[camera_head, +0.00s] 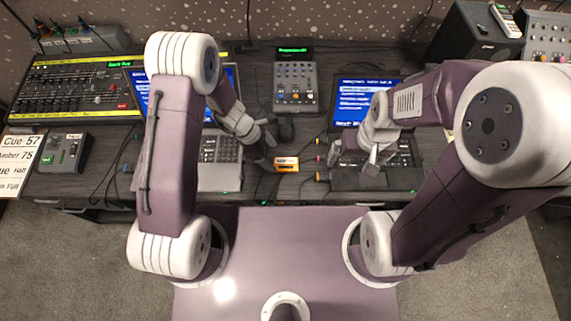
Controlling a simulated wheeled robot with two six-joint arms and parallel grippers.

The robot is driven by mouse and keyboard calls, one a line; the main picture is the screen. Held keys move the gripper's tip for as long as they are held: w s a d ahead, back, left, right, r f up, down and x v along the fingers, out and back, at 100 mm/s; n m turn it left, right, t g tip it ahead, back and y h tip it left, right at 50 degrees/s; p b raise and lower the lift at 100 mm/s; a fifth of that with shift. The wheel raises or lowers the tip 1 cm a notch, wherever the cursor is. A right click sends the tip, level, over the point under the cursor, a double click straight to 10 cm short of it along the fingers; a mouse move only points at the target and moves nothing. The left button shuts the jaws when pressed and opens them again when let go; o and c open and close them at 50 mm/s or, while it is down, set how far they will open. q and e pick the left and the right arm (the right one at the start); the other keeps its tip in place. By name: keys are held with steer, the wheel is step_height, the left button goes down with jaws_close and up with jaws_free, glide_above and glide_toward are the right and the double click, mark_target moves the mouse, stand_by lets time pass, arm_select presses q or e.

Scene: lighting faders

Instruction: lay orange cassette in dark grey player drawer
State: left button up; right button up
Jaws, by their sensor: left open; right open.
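A small orange cassette (286,164) with a pale label lies on the dark table near its front edge, between two laptops. My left gripper (268,144) is open just to the left of and behind the cassette, with no visible hold on it. My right gripper (353,163) is open and empty over the right laptop's front half, to the right of the cassette. I cannot clearly make out the dark grey player or its drawer. A dark grey box (63,152) stands at the left, but I cannot tell whether it is the player.
A left laptop (220,174) and a right laptop (367,100) flank the cassette. A small mixer (296,87) stands behind it. A fader desk (75,90) is at the left, and a black speaker (475,32) at the back right. Several cable plugs lie near the right laptop.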

mark_target(278, 164)
arm_select(q)
steer(key=x, duration=0.3)
steer(key=b+x, duration=0.1)
steer(key=shift+s+f, duration=0.3)
steer(key=shift+f, duration=0.1)
steer(key=shift+w+d+f, duration=0.1)
steer(key=shift+f, duration=0.05)
steer(key=c, duration=1.6)
steer(key=r, duration=0.3)
steer(key=r+p, duration=0.1)
steer(key=shift+d+r, duration=0.3)
steer(key=shift+r, duration=0.05)
steer(key=s+d+r, duration=0.1)
steer(key=d+r, duration=0.1)
steer(key=d, duration=0.1)
steer(key=s+d+r, duration=0.2)
steer(key=d, duration=0.1)
steer(key=s+d+r, duration=0.2)
steer(key=d, duration=0.1)
steer(key=shift+s+d+r+p, duration=0.2)
steer(key=shift+s+d+p, duration=0.05)
steer(key=shift+d+p, duration=0.1)
steer(key=shift+w, duration=0.1)
